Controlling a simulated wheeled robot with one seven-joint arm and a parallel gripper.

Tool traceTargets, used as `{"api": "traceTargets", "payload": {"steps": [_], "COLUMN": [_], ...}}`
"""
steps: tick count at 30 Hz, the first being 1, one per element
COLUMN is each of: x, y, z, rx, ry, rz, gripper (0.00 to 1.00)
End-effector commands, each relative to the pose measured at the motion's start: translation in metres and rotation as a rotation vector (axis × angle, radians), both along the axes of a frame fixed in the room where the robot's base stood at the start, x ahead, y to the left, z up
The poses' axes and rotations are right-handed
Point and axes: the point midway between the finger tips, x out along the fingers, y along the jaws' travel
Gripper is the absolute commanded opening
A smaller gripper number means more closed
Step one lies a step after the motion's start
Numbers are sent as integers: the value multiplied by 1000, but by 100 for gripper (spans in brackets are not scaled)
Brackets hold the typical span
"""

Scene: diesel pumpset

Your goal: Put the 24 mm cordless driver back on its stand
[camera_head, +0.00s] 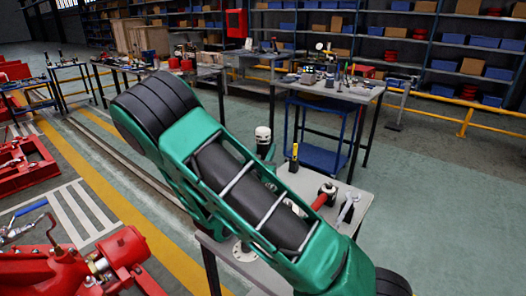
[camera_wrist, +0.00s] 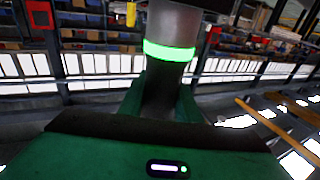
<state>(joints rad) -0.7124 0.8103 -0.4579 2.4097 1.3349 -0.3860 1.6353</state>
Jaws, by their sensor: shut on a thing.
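My gripper (camera_wrist: 161,106) is in the wrist view, its two green fingers closed on either side of a dark upright shaft. The held thing, which I take for the 24 mm cordless driver (camera_wrist: 172,22), is a grey cylinder with a glowing green ring. It stands upright in the view and its top is cut off. No size mark is readable. In the head view, my green arm hides my gripper and much of the near table (camera_head: 366,192). I cannot tell which thing is the driver's stand; a pale round flange (camera_head: 244,250) shows at that table's near left edge.
The near table also bears a white-capped green tool (camera_head: 264,140), a black-and-yellow tool (camera_head: 294,157), a red-handled thing (camera_head: 322,198) and a grey wrench-like tool (camera_head: 348,207). Another cluttered table (camera_head: 368,94) stands behind. Red machines (camera_head: 75,266) are at left. Open floor lies right.

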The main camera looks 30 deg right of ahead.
Motion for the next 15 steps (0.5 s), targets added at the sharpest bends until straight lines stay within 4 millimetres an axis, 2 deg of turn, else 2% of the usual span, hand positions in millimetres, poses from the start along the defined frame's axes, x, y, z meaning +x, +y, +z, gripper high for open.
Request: {"api": "traceTargets", "payload": {"steps": [15], "x": [0], "y": [0], "z": [-7], "rx": [-2], "ry": [-1], "rz": [-1], "gripper": [0]}}
